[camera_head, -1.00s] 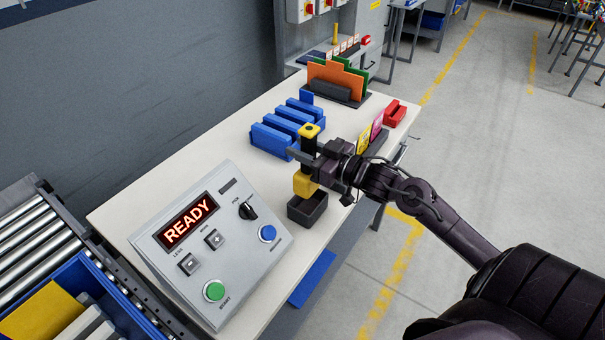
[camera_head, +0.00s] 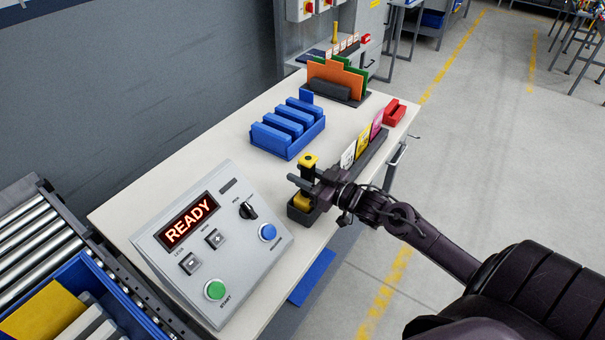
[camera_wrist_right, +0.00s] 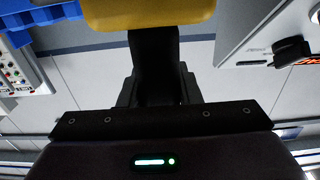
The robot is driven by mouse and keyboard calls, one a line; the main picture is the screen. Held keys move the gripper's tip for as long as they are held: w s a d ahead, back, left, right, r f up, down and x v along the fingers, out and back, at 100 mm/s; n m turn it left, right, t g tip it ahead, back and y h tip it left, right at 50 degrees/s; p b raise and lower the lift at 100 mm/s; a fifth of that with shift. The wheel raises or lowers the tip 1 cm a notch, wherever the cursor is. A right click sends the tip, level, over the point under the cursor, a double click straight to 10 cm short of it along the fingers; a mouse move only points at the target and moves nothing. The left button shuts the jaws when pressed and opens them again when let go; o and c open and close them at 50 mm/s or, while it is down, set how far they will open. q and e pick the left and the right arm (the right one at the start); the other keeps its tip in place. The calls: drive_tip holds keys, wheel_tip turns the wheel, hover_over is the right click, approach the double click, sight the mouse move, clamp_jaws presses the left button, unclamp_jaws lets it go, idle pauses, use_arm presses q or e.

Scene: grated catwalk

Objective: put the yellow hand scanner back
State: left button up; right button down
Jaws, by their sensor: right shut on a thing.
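The yellow hand scanner (camera_head: 308,160) stands upright, with a yellow top, a black middle and a yellow lower end. Its lower end is down inside the dark open-topped holder (camera_head: 299,217) at the table's front edge; whether it touches the bottom is hidden. My right gripper (camera_head: 306,182) is shut on the scanner's black middle, just above the holder. In the right wrist view, a yellow part of the scanner (camera_wrist_right: 150,14) is at the top and its black grip runs down between my jaws. My left gripper is not in view.
A control box (camera_head: 212,240) reading READY stands left of the holder. A blue rack (camera_head: 290,142), a dark strip with coloured cards (camera_head: 372,152), a red block (camera_head: 395,112) and an orange-and-green file stand (camera_head: 338,80) are farther back. Bare tabletop lies between the box and the rack.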

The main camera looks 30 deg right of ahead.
drive_tip(key=c, duration=1.1)
unclamp_jaws()
drive_tip(key=shift+o, duration=0.2)
